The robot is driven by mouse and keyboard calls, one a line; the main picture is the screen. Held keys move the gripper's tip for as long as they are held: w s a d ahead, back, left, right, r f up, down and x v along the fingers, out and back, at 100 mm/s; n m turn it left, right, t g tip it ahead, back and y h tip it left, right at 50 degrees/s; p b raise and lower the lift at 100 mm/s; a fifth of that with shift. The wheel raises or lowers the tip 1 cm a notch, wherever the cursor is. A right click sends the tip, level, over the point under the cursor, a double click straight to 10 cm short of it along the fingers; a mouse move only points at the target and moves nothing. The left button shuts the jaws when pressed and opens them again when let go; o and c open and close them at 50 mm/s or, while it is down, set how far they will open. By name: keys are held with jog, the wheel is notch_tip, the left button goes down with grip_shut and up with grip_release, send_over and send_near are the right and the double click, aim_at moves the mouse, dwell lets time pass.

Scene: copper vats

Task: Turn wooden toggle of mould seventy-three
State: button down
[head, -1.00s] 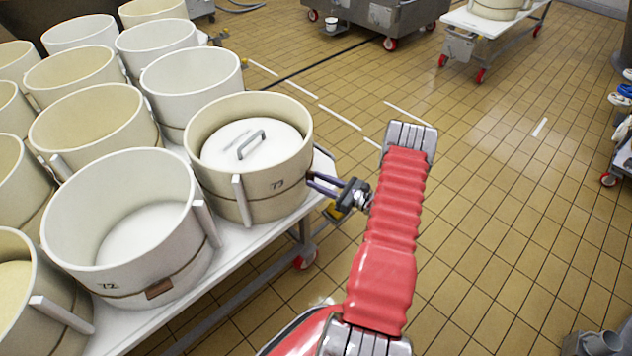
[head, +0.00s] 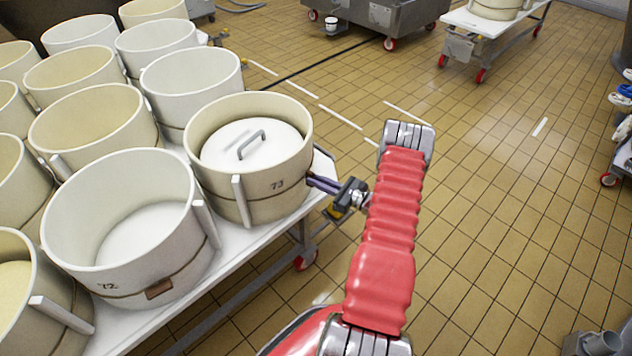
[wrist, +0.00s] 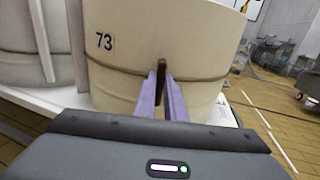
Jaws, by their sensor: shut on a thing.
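Mould seventy-three (head: 218,172) is a cream round tub with a cord around its wall, and it stands near the table's edge in the head view. Its number also shows on its wall in the wrist view (wrist: 125,60). The wooden toggle (wrist: 161,72) is a small dark brown upright piece against the wall at the cord. My gripper (wrist: 162,88) has two purple fingers, one on each side of the toggle, and is shut on it. In the head view my gripper (head: 312,182) reaches the mould's right side, and the toggle is hidden there.
A white lid (head: 270,145) with a grey handle lies inside the mould. Mould seventy-two (head: 120,255) stands close at the left, with several more tubs behind. They share a white table (head: 225,255) with red wheels.

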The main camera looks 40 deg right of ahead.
jog(key=shift+n, duration=0.5)
jog(key=n, duration=1.2)
jog(key=shift+s+a+f, duration=0.1)
jog(key=shift+a+f, duration=0.15)
jog(key=shift+a, duration=0.1)
jog(key=n, duration=0.5)
jog(key=shift+f, duration=0.25)
jog(key=shift+a, duration=0.1)
jog(key=c, duration=1.8)
grip_release()
jog(key=shift+s+r, duration=0.1)
jog(key=shift+s, duration=0.05)
